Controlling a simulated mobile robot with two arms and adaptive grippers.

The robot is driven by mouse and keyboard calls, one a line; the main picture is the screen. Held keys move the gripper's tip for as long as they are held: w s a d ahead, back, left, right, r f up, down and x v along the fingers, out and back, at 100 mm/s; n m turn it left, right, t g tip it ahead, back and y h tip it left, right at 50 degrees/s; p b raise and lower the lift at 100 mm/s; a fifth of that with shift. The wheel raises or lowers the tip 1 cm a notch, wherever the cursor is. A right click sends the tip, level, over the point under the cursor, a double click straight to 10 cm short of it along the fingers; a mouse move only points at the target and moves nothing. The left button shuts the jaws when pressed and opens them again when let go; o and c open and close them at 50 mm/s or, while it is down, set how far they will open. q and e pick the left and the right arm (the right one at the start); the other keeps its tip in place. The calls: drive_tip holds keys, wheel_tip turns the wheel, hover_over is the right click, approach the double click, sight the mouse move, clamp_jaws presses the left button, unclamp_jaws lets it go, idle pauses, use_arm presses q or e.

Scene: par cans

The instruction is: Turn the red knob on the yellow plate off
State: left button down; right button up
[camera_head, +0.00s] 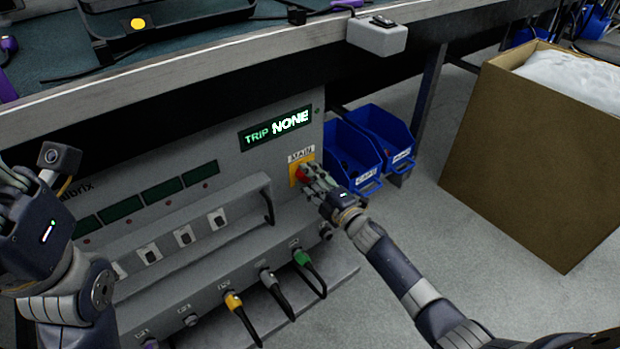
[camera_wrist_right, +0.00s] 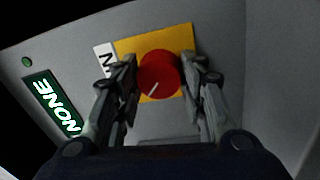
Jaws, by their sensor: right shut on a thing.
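The red knob (camera_wrist_right: 158,76) sits on the yellow plate (camera_wrist_right: 180,38) on the grey panel; a white line marks its face. In the head view the red knob (camera_head: 302,174) and yellow plate (camera_head: 293,180) are partly hidden by my right gripper (camera_head: 308,181). In the right wrist view my right gripper (camera_wrist_right: 160,80) has one finger on each side of the knob and is shut on it. My left gripper (camera_head: 28,190) is at the left edge of the head view; its fingertips are not clearly seen.
A display (camera_head: 275,128) above the plate reads "TRIP NONE". Blue bins (camera_head: 352,160) stand right of the panel, and a cardboard box (camera_head: 540,150) stands farther right. Cables, including a green plug (camera_head: 302,258), hang below. The workbench edge (camera_head: 220,62) overhangs the panel.

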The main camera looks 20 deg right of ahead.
drive_tip(key=o, duration=1.1)
drive_tip(key=v, duration=1.2)
